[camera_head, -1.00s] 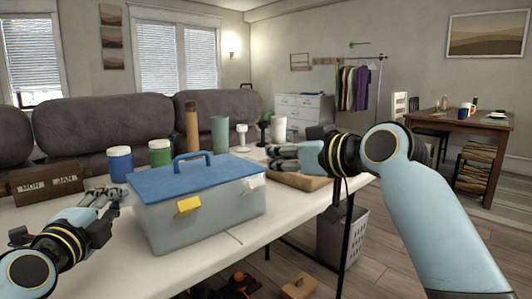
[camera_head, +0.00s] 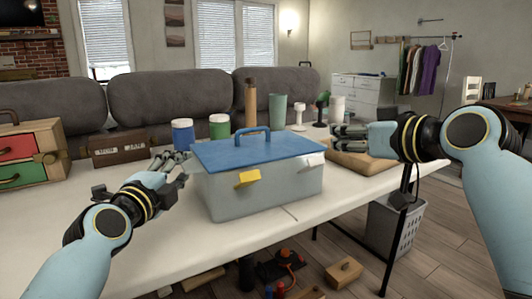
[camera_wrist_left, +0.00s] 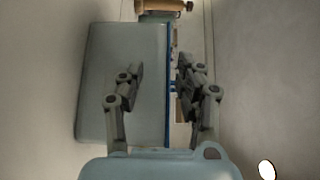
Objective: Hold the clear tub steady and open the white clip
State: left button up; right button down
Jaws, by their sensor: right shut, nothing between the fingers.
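The clear tub (camera_head: 225,203) stands on the white table with its blue lid (camera_head: 235,151) on and the lid's handle upright. The white clip (camera_head: 311,159) is at the right of the tub's front, and a yellow clip (camera_head: 247,179) sits left of it and juts outward. My left gripper (camera_head: 182,160) is at the tub's left end. In the left wrist view my left gripper (camera_wrist_left: 160,78) is open, with one finger in front of the tub's grey wall (camera_wrist_left: 100,70) and the other past the blue lid edge. My right gripper (camera_head: 341,136) is shut and empty, right of the tub.
A wooden board (camera_head: 362,163) lies below my right gripper. Behind the tub stand a blue jar (camera_head: 182,136), a green jar (camera_head: 219,127) and several upright items. A calendar box (camera_head: 120,148) and drawer box (camera_head: 30,155) are at left. The table front is clear.

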pick_arm(q)
jog(key=shift+o, duration=0.2)
jog(key=o, duration=0.5)
jog(key=shift+s, duration=0.1)
